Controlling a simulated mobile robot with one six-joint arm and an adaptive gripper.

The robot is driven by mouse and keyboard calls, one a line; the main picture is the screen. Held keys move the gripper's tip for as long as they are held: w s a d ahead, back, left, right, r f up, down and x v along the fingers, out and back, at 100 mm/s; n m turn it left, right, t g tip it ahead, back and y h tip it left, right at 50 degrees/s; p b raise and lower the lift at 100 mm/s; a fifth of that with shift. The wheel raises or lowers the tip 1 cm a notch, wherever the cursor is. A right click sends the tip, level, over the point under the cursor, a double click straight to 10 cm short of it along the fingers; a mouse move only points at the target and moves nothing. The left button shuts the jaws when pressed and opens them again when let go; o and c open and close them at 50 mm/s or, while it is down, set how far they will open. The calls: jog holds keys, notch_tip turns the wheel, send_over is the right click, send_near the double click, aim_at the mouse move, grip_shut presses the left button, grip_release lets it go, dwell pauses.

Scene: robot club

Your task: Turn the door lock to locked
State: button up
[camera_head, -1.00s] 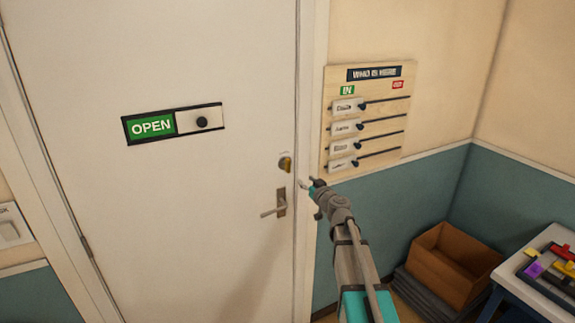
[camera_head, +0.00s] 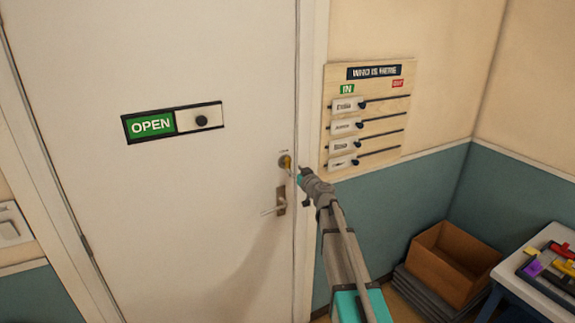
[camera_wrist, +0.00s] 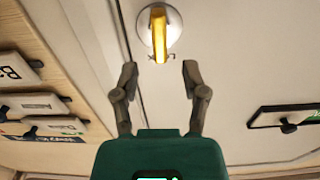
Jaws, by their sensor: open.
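The door lock (camera_head: 285,161) is on the white door near its right edge, above the lever handle (camera_head: 281,201). In the wrist view the lock shows as a yellow thumb-turn (camera_wrist: 158,34) on a round silver plate, its long side running roughly up and down the picture. My gripper (camera_wrist: 158,76) is open and empty. In the wrist view its two fingers lie just short of the thumb-turn, one to each side, apparently not touching it. In the head view my gripper (camera_head: 299,173) is close to the lock at its lower right.
An OPEN sliding sign (camera_head: 172,123) is on the door at left. A name board with sliders (camera_head: 366,118) hangs on the wall right of the door. A cardboard box (camera_head: 455,265) and a table (camera_head: 520,262) stand at lower right.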

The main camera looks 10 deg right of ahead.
aim_at(289, 165)
jog(key=shift+x, duration=3.1)
jog(key=shift+c, duration=0.3)
grip_shut()
